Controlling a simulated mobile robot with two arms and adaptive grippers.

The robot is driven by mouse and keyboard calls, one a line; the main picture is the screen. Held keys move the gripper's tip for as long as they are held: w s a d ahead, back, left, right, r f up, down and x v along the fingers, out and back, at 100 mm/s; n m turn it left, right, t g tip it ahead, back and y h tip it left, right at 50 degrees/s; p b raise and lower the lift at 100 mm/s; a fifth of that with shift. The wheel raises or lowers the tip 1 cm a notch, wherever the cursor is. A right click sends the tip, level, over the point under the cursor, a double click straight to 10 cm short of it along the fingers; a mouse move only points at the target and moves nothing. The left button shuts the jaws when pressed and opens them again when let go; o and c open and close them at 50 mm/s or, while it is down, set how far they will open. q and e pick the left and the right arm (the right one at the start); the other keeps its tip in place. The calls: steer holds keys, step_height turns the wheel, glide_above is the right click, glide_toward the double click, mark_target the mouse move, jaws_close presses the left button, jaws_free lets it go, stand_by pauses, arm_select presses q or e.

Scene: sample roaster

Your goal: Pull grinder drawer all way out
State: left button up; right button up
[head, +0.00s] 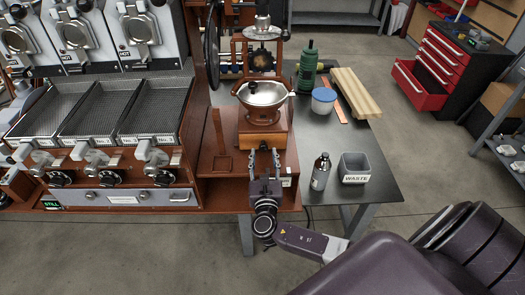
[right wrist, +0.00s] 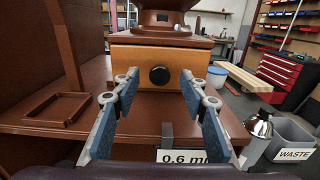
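The grinder (head: 262,115) stands on a brown wooden stand, with a metal bowl on top. In the right wrist view its drawer (right wrist: 195,58) shows as a light wooden front with a round black knob (right wrist: 159,75). The drawer looks closed. My right gripper (head: 264,152) is in front of the grinder, fingers pointing at it. In the right wrist view its two fingers (right wrist: 159,78) are spread, one on each side of the knob, with a gap to it on both sides. Nothing is held. My left gripper is not in view.
A small wooden frame (right wrist: 57,107) lies left of the grinder. To the right, a dark bottle (head: 320,171) and a grey waste bin (head: 355,167) stand on the black table (head: 375,190). A blue-lidded tub (head: 323,101) and a green bottle (head: 307,66) stand further back.

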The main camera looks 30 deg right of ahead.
steer(key=shift+x, duration=0.95)
steer(key=shift+c, duration=0.5)
jaws_close()
